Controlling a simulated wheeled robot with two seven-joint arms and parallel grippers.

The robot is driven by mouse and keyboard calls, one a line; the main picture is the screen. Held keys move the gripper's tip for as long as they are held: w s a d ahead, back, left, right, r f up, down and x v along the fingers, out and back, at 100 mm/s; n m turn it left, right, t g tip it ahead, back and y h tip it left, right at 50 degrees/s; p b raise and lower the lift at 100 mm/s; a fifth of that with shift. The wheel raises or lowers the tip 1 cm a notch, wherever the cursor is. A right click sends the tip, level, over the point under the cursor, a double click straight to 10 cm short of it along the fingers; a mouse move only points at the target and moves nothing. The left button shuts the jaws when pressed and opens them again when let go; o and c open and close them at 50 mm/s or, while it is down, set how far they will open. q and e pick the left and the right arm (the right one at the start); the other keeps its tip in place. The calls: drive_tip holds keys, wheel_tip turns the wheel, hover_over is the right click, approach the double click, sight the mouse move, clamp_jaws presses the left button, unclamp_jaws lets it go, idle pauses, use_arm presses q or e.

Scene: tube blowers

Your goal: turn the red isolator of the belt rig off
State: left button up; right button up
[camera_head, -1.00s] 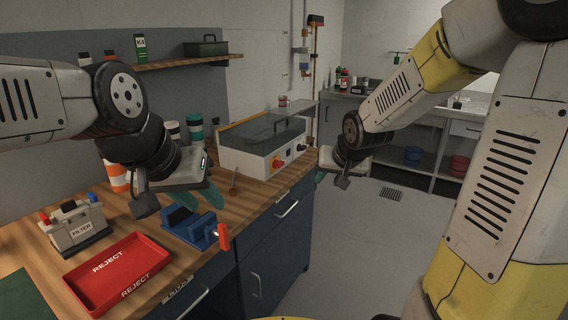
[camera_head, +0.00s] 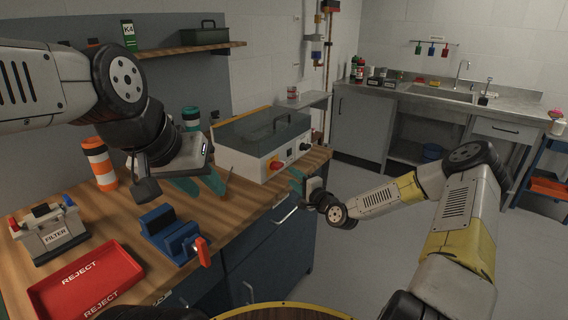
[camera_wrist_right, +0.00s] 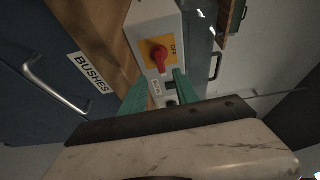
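The belt rig (camera_head: 240,150) is a light box with a dark clear cover at the back of the bench. Its red isolator (camera_head: 275,164) is a knob on a yellow plate on the front panel. In the right wrist view the red isolator (camera_wrist_right: 159,56) sits just beyond my fingertips, with the word OFF beside it. My right gripper (camera_head: 297,178) is open and empty in front of the panel; its green fingers (camera_wrist_right: 160,78) show apart, not touching the knob. My left gripper (camera_head: 203,182) is open and empty above the bench, left of the rig.
A blue vise (camera_head: 172,235) with a red handle, a red REJECT tray (camera_head: 85,278) and a FILTER box (camera_head: 50,232) stand on the bench. Drawer handles, one near the BUSHES label (camera_wrist_right: 91,72), project from the bench front. The floor (camera_head: 370,270) is clear.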

sight(281, 166)
drive_tip(key=x, duration=0.8)
drive_tip(key=shift+d+r, duration=0.1)
drive_tip(key=shift+r, duration=0.05)
clamp_jaws()
